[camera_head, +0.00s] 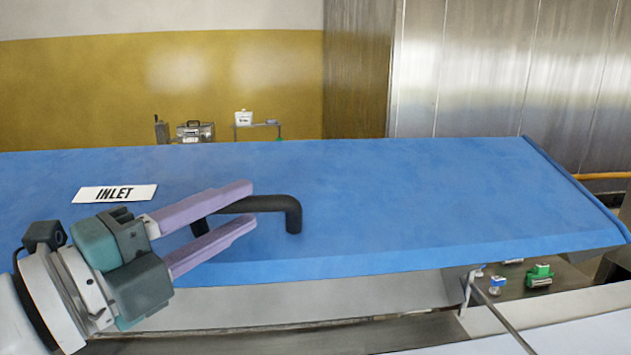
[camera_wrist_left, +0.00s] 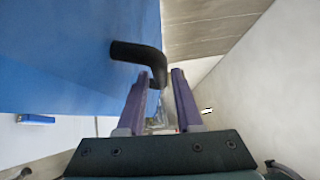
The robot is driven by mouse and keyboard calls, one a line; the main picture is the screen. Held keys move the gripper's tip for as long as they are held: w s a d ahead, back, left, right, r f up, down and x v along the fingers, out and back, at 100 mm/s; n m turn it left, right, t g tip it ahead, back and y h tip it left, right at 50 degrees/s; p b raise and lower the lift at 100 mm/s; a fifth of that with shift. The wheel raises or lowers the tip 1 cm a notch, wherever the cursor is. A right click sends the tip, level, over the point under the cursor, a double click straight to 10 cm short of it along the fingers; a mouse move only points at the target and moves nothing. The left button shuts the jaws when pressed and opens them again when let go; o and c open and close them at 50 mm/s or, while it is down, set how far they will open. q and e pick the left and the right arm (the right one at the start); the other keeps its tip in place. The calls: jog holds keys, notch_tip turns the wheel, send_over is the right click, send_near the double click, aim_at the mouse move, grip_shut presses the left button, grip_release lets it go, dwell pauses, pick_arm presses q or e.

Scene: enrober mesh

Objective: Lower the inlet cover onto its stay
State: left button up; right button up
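The inlet cover (camera_head: 420,190) is a wide blue panel with a white INLET label (camera_head: 114,194); it also fills the left of the left wrist view (camera_wrist_left: 70,45). Its lower edge stands above the metal machine frame. A black bar handle (camera_head: 262,203) sticks out from the cover, and shows in the left wrist view (camera_wrist_left: 135,52). My left gripper (camera_head: 252,206) is at the handle, its two purple fingers apart, with part of the bar showing between them; I cannot tell whether they touch it. A thin metal rod (camera_head: 505,324) shows below the cover's right part, perhaps the stay. My right gripper is out of view.
Small green (camera_head: 539,275) and blue-white (camera_head: 497,284) parts sit under the cover's right end. A steel wall (camera_head: 500,70) stands behind on the right. A metal case (camera_head: 195,131) and a white box (camera_head: 243,117) are far behind the cover.

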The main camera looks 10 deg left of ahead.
aim_at(270, 224)
pick_arm(q)
jog(key=shift+p+x, duration=0.55)
jog(key=shift+x, duration=2.05)
grip_shut()
